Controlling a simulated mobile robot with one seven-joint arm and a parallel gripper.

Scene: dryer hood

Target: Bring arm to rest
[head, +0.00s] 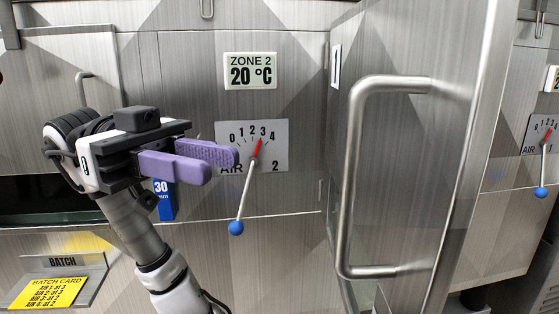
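My arm reaches up from the bottom at the left of the head view. My gripper (218,165) has two purple fingers pointing right; they stand apart with nothing between them. It is in front of the steel panel, left of an AIR 2 dial plate (279,152). The fingertips overlap the plate's left edge in the picture; I see no clear contact. The dial's lever (246,189) has a blue ball (236,228) at its lower end, and its red tip points near 3. The lever is apart from my gripper in the picture.
A steel door with a large handle (350,190) stands out at the right. A display (250,71) reads ZONE 2, 20 °C. A blue tag (164,205) marked 30 is below my gripper. A yellow batch card (48,292) lies lower left. Another dial lever (543,170) is far right.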

